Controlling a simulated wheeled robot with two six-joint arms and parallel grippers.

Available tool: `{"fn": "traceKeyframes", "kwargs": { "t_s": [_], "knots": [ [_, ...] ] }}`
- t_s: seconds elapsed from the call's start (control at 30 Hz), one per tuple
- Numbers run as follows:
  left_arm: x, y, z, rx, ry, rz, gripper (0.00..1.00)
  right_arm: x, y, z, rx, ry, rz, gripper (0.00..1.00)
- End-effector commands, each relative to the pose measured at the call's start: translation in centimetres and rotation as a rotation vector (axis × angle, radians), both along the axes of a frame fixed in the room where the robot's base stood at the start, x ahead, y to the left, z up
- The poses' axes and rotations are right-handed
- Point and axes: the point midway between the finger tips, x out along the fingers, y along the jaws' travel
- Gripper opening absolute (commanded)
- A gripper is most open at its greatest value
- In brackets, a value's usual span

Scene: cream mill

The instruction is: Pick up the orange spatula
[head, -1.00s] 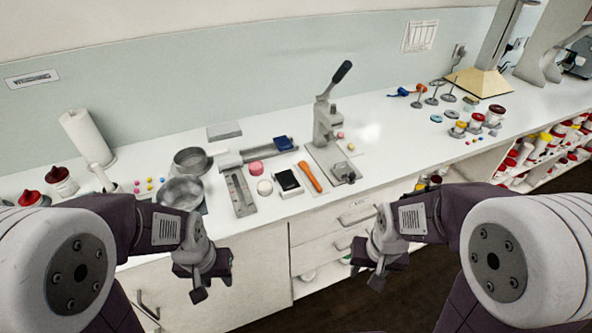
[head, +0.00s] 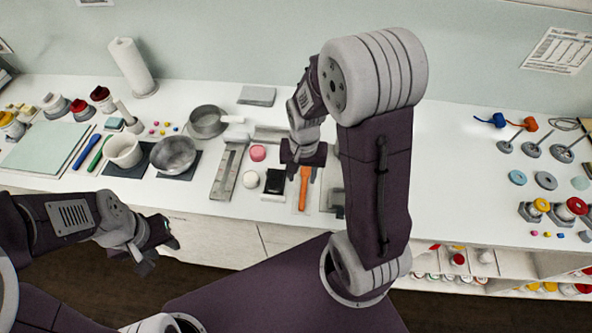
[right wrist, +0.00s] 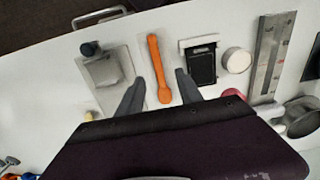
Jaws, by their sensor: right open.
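The orange spatula (head: 304,187) lies on a pale mat on the white counter. It also shows in the right wrist view (right wrist: 158,68), lying between the two fingers. My right gripper (head: 304,170) is open and empty above the spatula, with its fingers (right wrist: 159,90) on either side of it in the picture. The gripper hides the spatula's far end in the head view. My left gripper (head: 152,252) hangs in front of the counter's front edge, away from the spatula; its jaws are too unclear to read.
A black ink pad (head: 274,182) lies just left of the spatula, with a white round tub (head: 250,180) beyond it. A grey press base (right wrist: 106,74) stands close on the spatula's other side. A steel ruler-like fixture (head: 228,172) and metal bowls (head: 173,155) are further left.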

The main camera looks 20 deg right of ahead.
Motion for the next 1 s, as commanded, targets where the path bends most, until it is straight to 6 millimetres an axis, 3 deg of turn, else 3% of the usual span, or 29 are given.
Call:
{"fn": "traceKeyframes", "kwargs": {
  "t_s": [0.03, 0.27, 0.5, 0.7, 1.0],
  "knots": [
    [0.0, 0.0, 0.9, 0.0, 0.0, 0.0, 0.36, -0.2, -0.2, 0.6, 0.001, 0.013, -0.006, 0.43],
    [0.0, 0.0, 1.1, 0.0, 0.0, 0.0, 0.36, -0.4, -0.4, 0.4, 0.001, 0.021, -0.013, 0.43],
    [0.0, 0.0, 1.2, 0.0, 0.0, 0.0, 0.36, -0.5, -0.3, -3.0, 0.002, 0.025, -0.013, 0.43],
    [0.0, 0.0, 1.3, 0.0, 0.0, 0.0, 0.36, -0.5, -0.3, -3.9, 0.002, 0.023, -0.012, 0.43],
    [0.0, 0.0, 1.6, 0.0, 0.0, 0.0, 0.36, -0.8, 0.0, -8.4, 0.002, 0.022, -0.013, 0.43]
  ]
}}
